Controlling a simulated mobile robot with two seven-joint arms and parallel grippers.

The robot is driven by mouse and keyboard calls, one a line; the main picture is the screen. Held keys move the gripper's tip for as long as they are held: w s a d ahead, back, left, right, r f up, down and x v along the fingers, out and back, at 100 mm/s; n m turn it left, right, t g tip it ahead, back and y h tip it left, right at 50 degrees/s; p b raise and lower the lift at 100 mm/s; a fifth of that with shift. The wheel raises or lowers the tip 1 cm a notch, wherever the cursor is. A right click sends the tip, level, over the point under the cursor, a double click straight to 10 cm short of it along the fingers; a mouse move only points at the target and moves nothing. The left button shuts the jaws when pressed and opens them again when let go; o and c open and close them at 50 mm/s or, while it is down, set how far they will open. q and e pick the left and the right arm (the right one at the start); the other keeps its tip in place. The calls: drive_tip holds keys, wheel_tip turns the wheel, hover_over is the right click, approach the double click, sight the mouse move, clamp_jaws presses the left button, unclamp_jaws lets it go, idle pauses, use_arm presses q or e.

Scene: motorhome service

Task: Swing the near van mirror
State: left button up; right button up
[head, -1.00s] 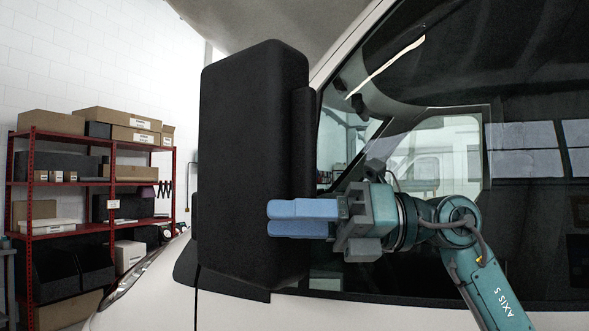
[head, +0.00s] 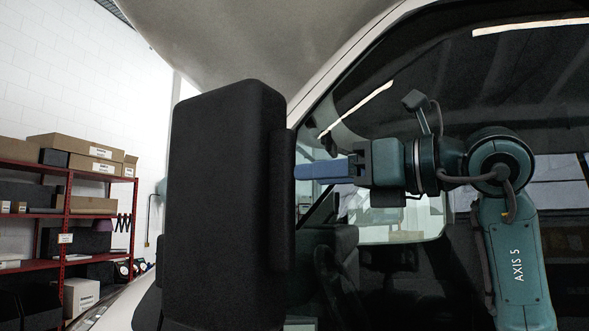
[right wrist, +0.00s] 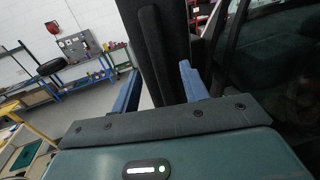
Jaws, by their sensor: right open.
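The near van mirror (head: 222,215) is a tall black housing standing upright beside the white van's windscreen pillar, left of centre in the head view. My right gripper (head: 298,172) comes in from the right, its blue fingers pointing left at the mirror's right edge, above its mid-height. In the right wrist view the gripper (right wrist: 158,68) is open, one blue finger on each side of the dark upright mirror (right wrist: 164,45). I cannot tell whether either finger touches it. In the head view the fingertips end at the mirror's edge. My left gripper is not in view.
The van's side window (head: 400,225) and white pillar (head: 345,55) lie close behind my right arm. A red shelf rack (head: 66,225) with boxes stands at the far left by the white wall. A workbench (right wrist: 75,78) shows in the right wrist view.

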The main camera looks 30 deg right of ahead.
drive_tip(key=p+x, duration=0.1)
drive_tip(key=x, duration=0.4)
clamp_jaws()
idle(0.4)
